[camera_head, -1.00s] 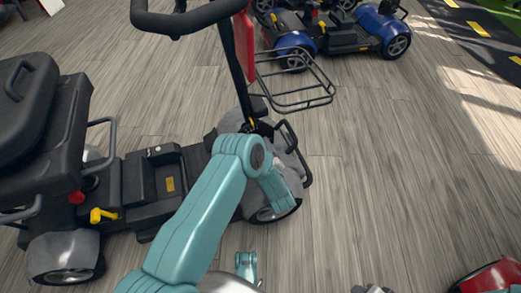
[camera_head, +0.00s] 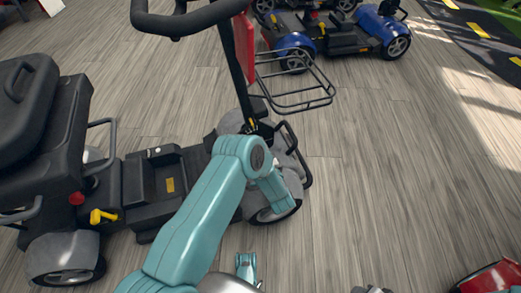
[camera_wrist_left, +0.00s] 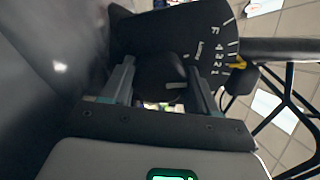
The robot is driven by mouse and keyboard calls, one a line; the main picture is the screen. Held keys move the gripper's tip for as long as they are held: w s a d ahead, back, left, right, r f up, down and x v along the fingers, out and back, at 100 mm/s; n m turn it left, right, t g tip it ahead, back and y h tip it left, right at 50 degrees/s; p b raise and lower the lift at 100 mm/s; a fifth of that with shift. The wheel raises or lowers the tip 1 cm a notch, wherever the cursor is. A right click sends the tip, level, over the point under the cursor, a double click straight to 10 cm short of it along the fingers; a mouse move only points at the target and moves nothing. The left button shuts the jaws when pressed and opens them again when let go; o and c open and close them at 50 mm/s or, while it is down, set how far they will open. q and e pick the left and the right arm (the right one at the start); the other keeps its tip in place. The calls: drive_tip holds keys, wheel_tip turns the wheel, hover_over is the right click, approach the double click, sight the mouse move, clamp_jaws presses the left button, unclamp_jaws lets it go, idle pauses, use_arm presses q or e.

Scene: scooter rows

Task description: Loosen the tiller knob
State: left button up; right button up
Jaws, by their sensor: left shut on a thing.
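The grey and black scooter stands on the left in the head view, with its black tiller (camera_head: 238,75) rising from the front to a looped handlebar (camera_head: 185,22). In the left wrist view my left gripper (camera_wrist_left: 160,66) has its two fingers on either side of a dark rounded knob (camera_wrist_left: 158,72) and is shut on it. A short light mark shows on the knob's side. A black panel (camera_wrist_left: 180,32) with white scale figures lies behind the knob. In the head view my teal left arm reaches toward the scooter's front, and its fingers cannot be made out.
A wire basket (camera_head: 292,85) hangs from the tiller's right side. A yellow lever (camera_head: 102,215) is near the rear wheel. A blue scooter (camera_head: 335,32) stands at the back, and a red one (camera_head: 492,277) shows at bottom right. The floor (camera_head: 390,170) between is clear.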

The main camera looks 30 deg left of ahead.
use_arm(q)
drive_tip(key=shift+a+n, duration=0.1)
drive_tip(key=shift+n, duration=1.9)
drive_tip(key=o, duration=1)
drive_tip(key=shift+o, duration=0.2)
drive_tip(key=shift+d, duration=0.2)
